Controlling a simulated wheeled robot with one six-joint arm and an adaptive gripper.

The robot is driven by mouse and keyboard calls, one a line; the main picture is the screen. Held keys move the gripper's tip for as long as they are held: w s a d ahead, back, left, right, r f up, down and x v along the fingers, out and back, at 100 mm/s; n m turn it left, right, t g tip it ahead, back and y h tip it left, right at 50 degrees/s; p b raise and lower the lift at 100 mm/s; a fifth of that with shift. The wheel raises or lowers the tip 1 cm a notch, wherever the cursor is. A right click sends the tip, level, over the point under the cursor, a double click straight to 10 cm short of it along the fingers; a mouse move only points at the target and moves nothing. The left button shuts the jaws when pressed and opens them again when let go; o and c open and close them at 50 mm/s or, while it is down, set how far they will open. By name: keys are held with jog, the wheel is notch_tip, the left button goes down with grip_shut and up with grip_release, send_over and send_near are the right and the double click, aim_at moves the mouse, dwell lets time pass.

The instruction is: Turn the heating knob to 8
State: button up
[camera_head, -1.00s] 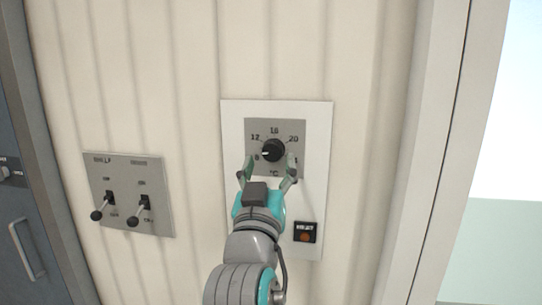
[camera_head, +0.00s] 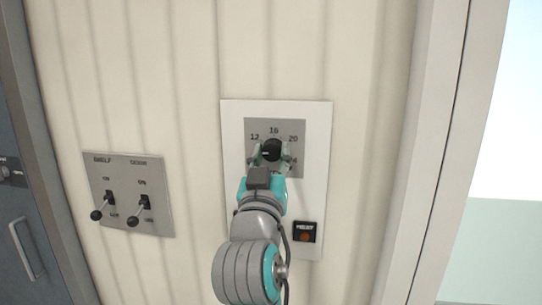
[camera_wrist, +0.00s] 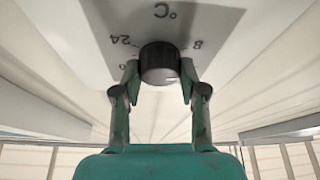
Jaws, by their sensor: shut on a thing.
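The heating knob (camera_head: 272,148) is a round black dial on a grey scale plate (camera_head: 291,128) marked 12, 16, 20 and, in the wrist view, 8, 24 and °C. My gripper (camera_head: 270,155) reaches it from below. In the wrist view the knob (camera_wrist: 160,63) sits between the two fingertips of my gripper (camera_wrist: 159,78), which are shut on its sides. The knob's pointer mark is hidden or too small to read now.
A white panel (camera_head: 318,180) carries the scale plate and a small black switch with an orange button (camera_head: 305,233) below right. To the left, a grey plate (camera_head: 160,215) holds two toggle levers marked SHELF and DOOR. A door frame stands at the right.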

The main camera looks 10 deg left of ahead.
jog(key=shift+d+n+g+y, duration=0.1)
jog(key=shift+n+g+y, duration=0.15)
jog(key=shift+n+y, duration=1.05)
jog(key=shift+n+g+y, duration=0.25)
jog(key=shift+n+y, duration=0.15)
jog(key=shift+n, duration=1.7)
jog(key=o, duration=1.1)
jog(key=shift+o, duration=0.2)
jog(key=v, duration=1.2)
jog(key=shift+f, duration=0.15)
